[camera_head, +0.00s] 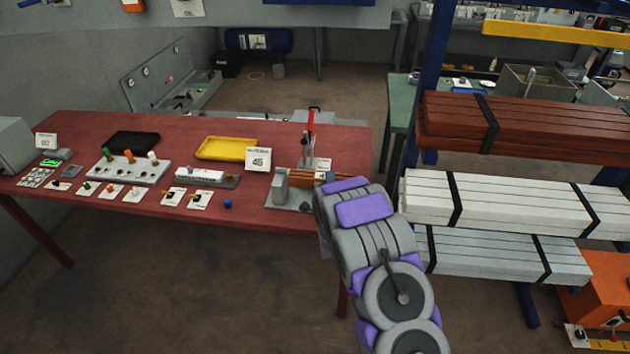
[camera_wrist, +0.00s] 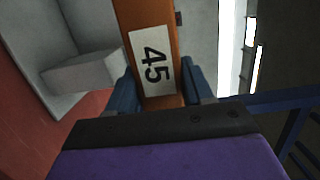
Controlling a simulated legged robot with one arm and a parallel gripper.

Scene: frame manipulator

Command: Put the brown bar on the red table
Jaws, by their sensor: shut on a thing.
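The brown bar (camera_wrist: 185,98) runs up through the wrist view, with a white "45" label on its face. My gripper (camera_wrist: 163,85) has its two blue fingers closed on either side of it. In the head view part of the brown bar (camera_head: 302,173) shows over the right end of the red table (camera_head: 235,205), by a grey fixture with a red-handled clamp (camera_head: 310,122). My arm hides most of my gripper there. Whether the bar touches the fixture or hangs above it, I cannot tell.
A "45" sign (camera_head: 258,159), a yellow tray (camera_head: 226,148), a black tray (camera_head: 133,142) and several small parts stand on the table. A rack with reddish-brown bars (camera_head: 540,125) and white bars (camera_head: 520,203) is at right.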

